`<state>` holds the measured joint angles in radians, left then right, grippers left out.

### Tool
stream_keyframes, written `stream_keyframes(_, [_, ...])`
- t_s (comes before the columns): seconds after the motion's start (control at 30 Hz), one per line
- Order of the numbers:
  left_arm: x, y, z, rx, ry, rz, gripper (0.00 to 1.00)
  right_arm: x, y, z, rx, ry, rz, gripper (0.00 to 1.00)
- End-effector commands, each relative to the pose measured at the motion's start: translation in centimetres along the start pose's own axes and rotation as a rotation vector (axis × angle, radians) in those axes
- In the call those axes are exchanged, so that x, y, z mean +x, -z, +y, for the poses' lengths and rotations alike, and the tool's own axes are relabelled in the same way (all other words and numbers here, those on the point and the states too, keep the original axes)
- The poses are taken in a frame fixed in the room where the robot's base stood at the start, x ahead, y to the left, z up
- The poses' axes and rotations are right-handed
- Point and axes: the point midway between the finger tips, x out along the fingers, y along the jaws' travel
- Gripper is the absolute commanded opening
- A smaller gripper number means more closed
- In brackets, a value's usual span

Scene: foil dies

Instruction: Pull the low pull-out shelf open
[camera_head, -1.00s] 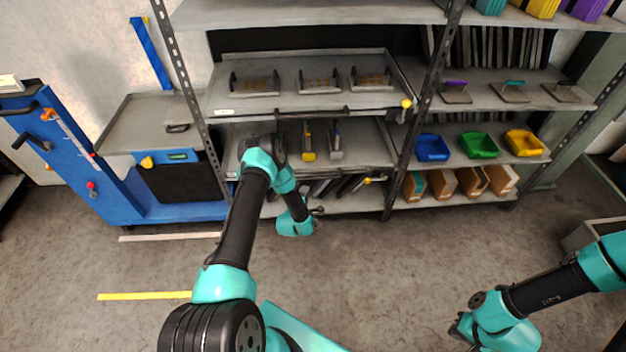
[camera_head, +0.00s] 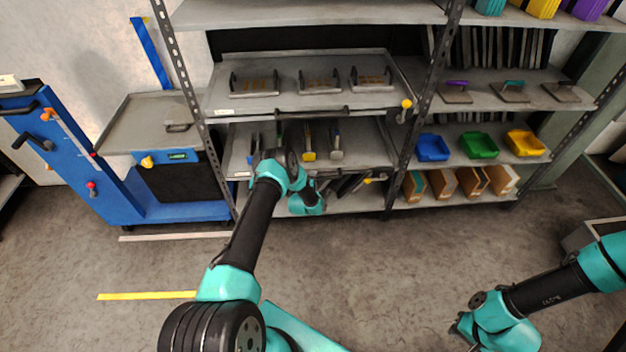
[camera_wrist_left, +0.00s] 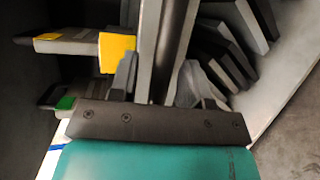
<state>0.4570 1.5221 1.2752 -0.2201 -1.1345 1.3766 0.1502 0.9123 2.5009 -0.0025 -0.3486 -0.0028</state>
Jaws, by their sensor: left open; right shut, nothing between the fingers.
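The low pull-out shelf (camera_head: 362,148) is a grey tray under the upper tray in the shelving unit, holding several tools. In the left wrist view the open fingers (camera_wrist_left: 158,82) lie on either side of a long dark-grey bar (camera_wrist_left: 176,40) at the shelf front; contact cannot be told. My right gripper (camera_head: 460,328) is shut and empty, low at the right.
The upper tray (camera_head: 285,103) with several handled plates sits just above. Dark leaning plates (camera_head: 350,186) stand on the bottom shelf. Coloured bins (camera_head: 480,145) and boxes stand to the right, a blue cart (camera_head: 180,208) to the left. The floor in front is clear.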

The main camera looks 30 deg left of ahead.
Motion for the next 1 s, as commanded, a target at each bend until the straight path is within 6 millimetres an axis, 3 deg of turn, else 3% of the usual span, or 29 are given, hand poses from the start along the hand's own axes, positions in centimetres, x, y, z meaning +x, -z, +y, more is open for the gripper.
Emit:
stream_keyframes(0.23, [0.0, -0.01, -0.01, 0.0, 0.0, 0.0, 0.42, 0.0, 0.0, 0.0, 0.0, 0.0, 0.0, 0.0])
stream_keyframes(0.67, [-0.01, -0.01, -0.01, 0.0, 0.0, 0.0, 0.01, 0.0, 0.0, 0.0, 0.0, 0.0, 0.0, 0.0])
stream_keyframes(1.0, [-0.02, -0.03, -0.02, 0.0, 0.0, 0.0, 0.0, 0.0, 0.0, 0.0, 0.0, 0.0, 0.0, 0.0])
